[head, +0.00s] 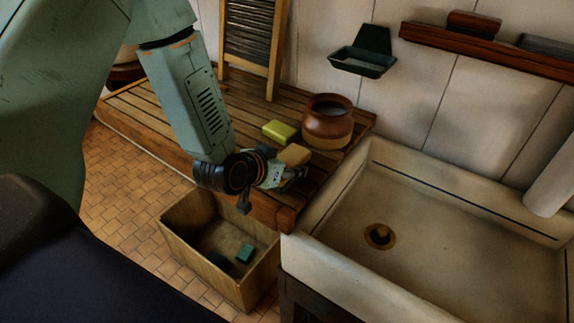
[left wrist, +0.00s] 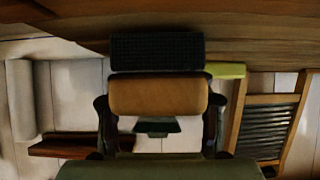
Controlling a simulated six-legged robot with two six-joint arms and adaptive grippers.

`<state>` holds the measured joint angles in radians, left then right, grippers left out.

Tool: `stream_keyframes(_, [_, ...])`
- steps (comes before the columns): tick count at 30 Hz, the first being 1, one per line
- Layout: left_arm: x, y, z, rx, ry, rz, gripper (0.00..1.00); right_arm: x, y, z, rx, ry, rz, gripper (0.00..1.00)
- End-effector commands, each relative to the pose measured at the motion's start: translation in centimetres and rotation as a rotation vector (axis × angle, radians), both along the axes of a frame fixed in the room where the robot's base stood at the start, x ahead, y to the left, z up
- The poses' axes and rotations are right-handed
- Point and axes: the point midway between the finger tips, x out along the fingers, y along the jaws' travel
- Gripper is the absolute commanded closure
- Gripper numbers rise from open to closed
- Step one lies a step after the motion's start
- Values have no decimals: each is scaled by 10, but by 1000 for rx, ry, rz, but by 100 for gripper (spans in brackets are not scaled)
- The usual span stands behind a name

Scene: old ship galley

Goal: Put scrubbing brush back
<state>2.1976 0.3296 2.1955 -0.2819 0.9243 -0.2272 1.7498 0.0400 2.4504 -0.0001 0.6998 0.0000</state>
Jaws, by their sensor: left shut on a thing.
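My left gripper (head: 286,168) is shut on the scrubbing brush, above the front edge of the slatted wooden drainboard (head: 165,118). The brush's tan wooden back (head: 294,154) shows just beyond the fingers in the head view. In the left wrist view the tan brush back (left wrist: 158,97) sits between the two fingers, with a dark textured block, apparently its bristles (left wrist: 157,52), against it. My right gripper is not in view.
A yellow-green block (head: 280,131) and a brown jar (head: 327,120) stand close beyond the gripper. A washboard (head: 253,45) leans behind. A green wall dish (head: 365,55) and red-brown shelf (head: 485,50) hang above the sink (head: 440,245). A crate (head: 205,265) stands below.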

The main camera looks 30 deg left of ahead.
Motion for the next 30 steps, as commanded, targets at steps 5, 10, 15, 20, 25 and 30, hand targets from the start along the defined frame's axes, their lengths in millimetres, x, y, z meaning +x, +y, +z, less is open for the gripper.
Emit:
stream_keyframes(5, [2, 1, -1, 0, -2, 0, 86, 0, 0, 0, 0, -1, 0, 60])
stream_keyframes(10, [2, 1, -3, -1, -2, 1, 86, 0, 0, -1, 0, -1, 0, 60])
stream_keyframes(15, [1, 1, -5, -1, 0, 1, 40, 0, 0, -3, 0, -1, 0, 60])
stream_keyframes(20, [1, 0, -5, -1, 0, 1, 26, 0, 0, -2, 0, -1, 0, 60])
stream_keyframes(25, [1, 0, -5, -1, 0, 1, 23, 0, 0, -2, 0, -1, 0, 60])
stream_keyframes(30, [1, 0, -4, -1, 0, 1, 23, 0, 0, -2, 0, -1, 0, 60])
